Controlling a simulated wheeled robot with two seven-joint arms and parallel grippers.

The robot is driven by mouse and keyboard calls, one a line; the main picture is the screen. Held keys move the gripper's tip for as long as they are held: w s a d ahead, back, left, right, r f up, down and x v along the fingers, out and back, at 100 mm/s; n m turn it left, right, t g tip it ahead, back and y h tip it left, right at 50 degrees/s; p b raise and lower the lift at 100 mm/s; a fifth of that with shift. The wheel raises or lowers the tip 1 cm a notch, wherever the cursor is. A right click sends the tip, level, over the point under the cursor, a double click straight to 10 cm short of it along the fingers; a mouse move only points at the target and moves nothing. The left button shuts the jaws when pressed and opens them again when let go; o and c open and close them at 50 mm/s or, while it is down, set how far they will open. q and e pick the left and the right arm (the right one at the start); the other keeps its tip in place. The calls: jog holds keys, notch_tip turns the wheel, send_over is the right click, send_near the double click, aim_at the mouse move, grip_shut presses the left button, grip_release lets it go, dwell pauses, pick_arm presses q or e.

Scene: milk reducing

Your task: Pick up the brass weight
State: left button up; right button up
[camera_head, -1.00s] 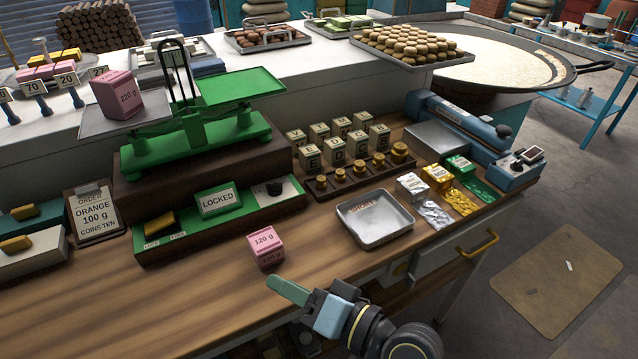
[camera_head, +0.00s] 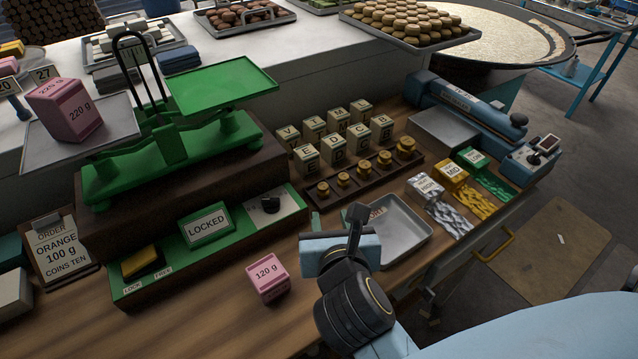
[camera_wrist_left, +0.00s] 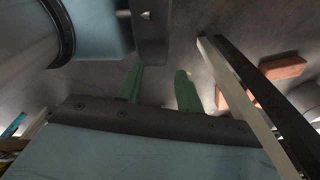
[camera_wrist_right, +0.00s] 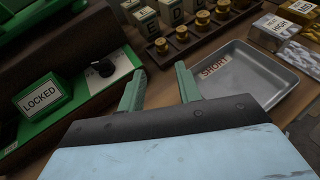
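My right gripper (camera_head: 356,214) is above the bench, in front of the rack and partly over the metal tray. The right wrist view shows its green fingers (camera_wrist_right: 160,73) apart and empty. My left gripper (camera_wrist_left: 159,75) shows only in its wrist view, open and empty, over grey floor.
The metal tray (camera_head: 405,235) marked SHORT lies right of my right gripper. Lettered blocks (camera_head: 333,150) stand behind the weights. A green balance (camera_head: 165,165) and LOCKED panel (camera_head: 206,225) are left. A pink 120 g block (camera_head: 267,278) sits on the front bench.

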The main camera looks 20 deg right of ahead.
send_near(323, 188)
jog(key=x, duration=0.2)
jog(key=shift+w+d+f, duration=0.1)
jog(key=shift+w+f, duration=0.05)
jog(key=shift+w, duration=0.1)
jog(key=x, duration=0.6)
jog(key=shift+w+d+f, duration=0.1)
jog(key=shift+w+f, duration=0.05)
jog(key=shift+w, duration=0.05)
pick_arm(q)
jog(key=shift+s+f, duration=0.2)
jog(key=shift+f, duration=0.05)
pick_arm(e)
grip_shut()
